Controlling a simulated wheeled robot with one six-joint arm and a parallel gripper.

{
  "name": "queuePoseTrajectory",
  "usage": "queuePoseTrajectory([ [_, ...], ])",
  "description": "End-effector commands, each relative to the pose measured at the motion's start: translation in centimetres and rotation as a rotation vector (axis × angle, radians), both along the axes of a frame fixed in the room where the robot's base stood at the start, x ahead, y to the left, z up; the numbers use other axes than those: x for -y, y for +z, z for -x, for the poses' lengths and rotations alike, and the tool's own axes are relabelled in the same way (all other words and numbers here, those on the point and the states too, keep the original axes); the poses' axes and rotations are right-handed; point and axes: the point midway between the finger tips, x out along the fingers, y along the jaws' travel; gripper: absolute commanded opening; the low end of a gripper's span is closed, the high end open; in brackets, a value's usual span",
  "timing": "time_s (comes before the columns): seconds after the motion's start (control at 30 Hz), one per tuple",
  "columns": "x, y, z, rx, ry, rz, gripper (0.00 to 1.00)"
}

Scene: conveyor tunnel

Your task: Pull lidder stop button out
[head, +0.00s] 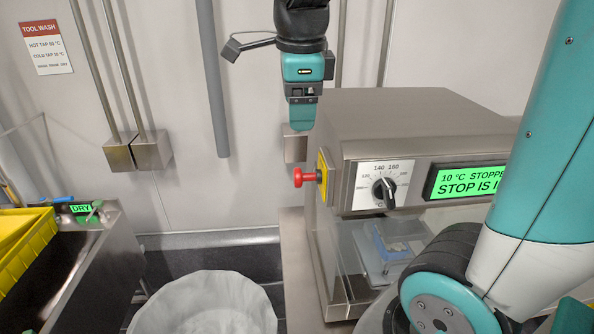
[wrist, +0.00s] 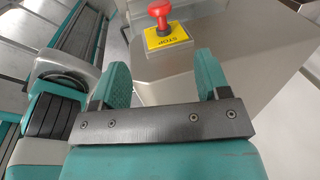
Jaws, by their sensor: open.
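The lidder (head: 420,125) is a brushed steel box with a dial and a green display. The display reads "10 °C STOPPE…" and "STOP IS I…", the rest cut off by my arm. The red stop button (head: 304,177) sticks out from its left side on a yellow plate. In the wrist view the red button (wrist: 160,14) stands on its yellow plate (wrist: 167,38), beyond the gap between my fingers. My gripper (head: 302,120) hangs above the button, apart from it. In the wrist view my gripper (wrist: 162,75) is open and empty.
A clear-fronted chamber with a blue-edged tray (head: 385,250) lies below the dial. A white lined bin (head: 205,305) stands at the lower middle. A sink unit with a yellow crate (head: 25,245) is at the left. The air left of the button is clear.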

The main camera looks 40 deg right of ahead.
Motion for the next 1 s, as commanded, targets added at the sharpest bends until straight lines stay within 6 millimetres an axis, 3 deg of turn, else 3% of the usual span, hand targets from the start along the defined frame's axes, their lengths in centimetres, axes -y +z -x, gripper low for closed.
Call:
queuePoseTrajectory([
  [0.4, 1.0, -9.3, -1.4, -0.01, 0.003, -0.002, 0.69],
  [0.6, 1.4, -12.9, -2.0, -0.006, 0.005, -0.002, 0.69],
  [0.8, 1.6, -14.7, -2.3, -0.003, 0.006, -0.002, 0.69],
  [1.0, 1.6, -15.1, -2.4, 0.0, 0.006, -0.001, 0.69],
])
